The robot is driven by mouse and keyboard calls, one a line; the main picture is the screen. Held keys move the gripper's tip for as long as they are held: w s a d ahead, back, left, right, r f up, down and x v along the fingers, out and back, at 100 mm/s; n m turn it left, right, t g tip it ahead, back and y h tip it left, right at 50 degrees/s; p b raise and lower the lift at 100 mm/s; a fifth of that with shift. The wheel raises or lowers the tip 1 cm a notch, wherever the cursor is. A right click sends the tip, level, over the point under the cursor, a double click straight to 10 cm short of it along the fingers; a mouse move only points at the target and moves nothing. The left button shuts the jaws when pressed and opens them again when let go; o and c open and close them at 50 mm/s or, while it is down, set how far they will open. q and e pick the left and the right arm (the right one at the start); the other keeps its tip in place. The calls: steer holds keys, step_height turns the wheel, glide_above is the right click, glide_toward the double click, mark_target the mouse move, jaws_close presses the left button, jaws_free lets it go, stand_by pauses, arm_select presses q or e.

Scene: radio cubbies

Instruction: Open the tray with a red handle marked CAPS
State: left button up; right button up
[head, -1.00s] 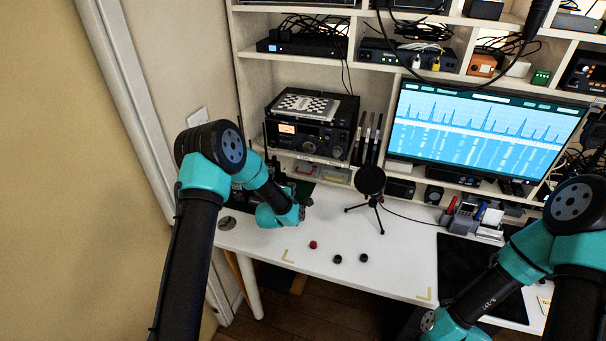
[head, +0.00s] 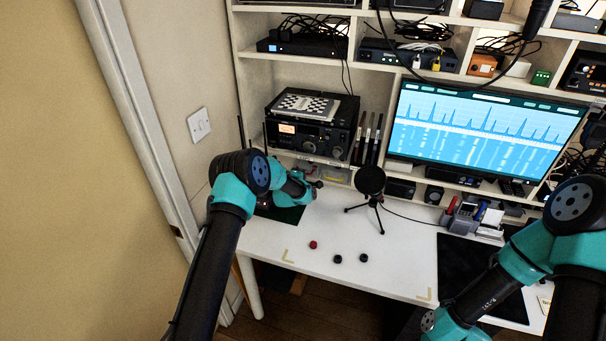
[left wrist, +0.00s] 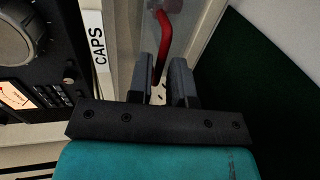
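The red handle (left wrist: 164,48) is a bar on the front of a grey, see-through tray (left wrist: 188,22) in the left wrist view. A white label reading CAPS (left wrist: 97,50) is on the shelf edge beside it. My left gripper (left wrist: 162,75) is open, its two fingers apart with the lower end of the red handle showing between them. I cannot tell whether either finger touches it. In the head view the left gripper (head: 314,188) is at the row of small trays below the radio, partly covering them. My right gripper is out of view; only the right arm shows.
The black radio (head: 305,132) sits just above the trays. A small microphone on a tripod (head: 371,182) stands close to the right of my left gripper. Red and black knobs (head: 337,259) lie on the white desk (head: 300,232).

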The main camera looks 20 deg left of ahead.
arm_select(q)
steer(key=shift+x, duration=1.15)
jaws_close()
